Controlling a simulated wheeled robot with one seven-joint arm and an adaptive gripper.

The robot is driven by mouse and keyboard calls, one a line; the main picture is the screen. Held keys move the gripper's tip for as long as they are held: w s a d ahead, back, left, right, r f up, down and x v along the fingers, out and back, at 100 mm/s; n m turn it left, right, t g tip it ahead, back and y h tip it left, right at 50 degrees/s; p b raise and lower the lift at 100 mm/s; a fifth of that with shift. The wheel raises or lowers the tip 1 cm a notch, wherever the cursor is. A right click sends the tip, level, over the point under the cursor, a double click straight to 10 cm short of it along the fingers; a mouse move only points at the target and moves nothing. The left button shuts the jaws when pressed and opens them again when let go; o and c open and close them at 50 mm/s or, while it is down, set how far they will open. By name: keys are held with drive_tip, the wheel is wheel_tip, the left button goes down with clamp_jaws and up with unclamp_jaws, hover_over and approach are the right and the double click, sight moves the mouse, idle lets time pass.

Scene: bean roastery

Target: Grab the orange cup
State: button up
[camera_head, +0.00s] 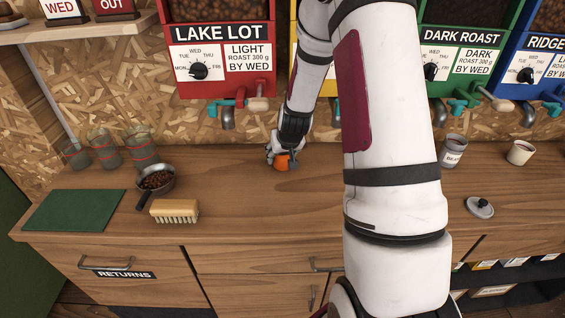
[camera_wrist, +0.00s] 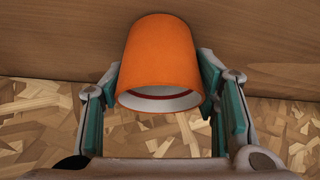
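The orange cup (camera_head: 282,163) is at the back of the wooden counter, below the gap right of the red dispenser. In the wrist view the orange cup (camera_wrist: 162,55) fills the middle, with its pale open rim towards the camera. My gripper (camera_head: 283,156) reaches down around it from behind my arm. In the wrist view the teal-padded fingers of my gripper (camera_wrist: 160,75) lie along both sides of the cup, tips bent inward and seemingly touching it. The cup's base appears to be at the counter; any gap there cannot be told.
A pan of beans (camera_head: 157,181), a brush (camera_head: 174,211), a green mat (camera_head: 70,211) and several glasses (camera_head: 104,148) stand to the left. A grey cup (camera_head: 452,151), a white cup (camera_head: 520,152) and a lid (camera_head: 480,207) are right. Dispenser spouts (camera_head: 228,117) hang above the counter's back.

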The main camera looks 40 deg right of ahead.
drive_tip(key=shift+r, duration=0.15)
drive_tip(key=shift+r, duration=0.5)
drive_tip(key=v, duration=0.2)
drive_tip(key=shift+s+d+r, duration=0.1)
drive_tip(key=shift+r, duration=0.25)
drive_tip(key=s+a+p, duration=0.1)
drive_tip(key=s, duration=0.3)
drive_tip(key=s+a+r+p, duration=0.1)
drive_tip(key=s, duration=0.4)
drive_tip(key=s+a+p, duration=0.1)
drive_tip(key=s, duration=0.4)
drive_tip(key=shift+s+a+r, duration=0.15)
drive_tip(key=shift+s+r, duration=0.05)
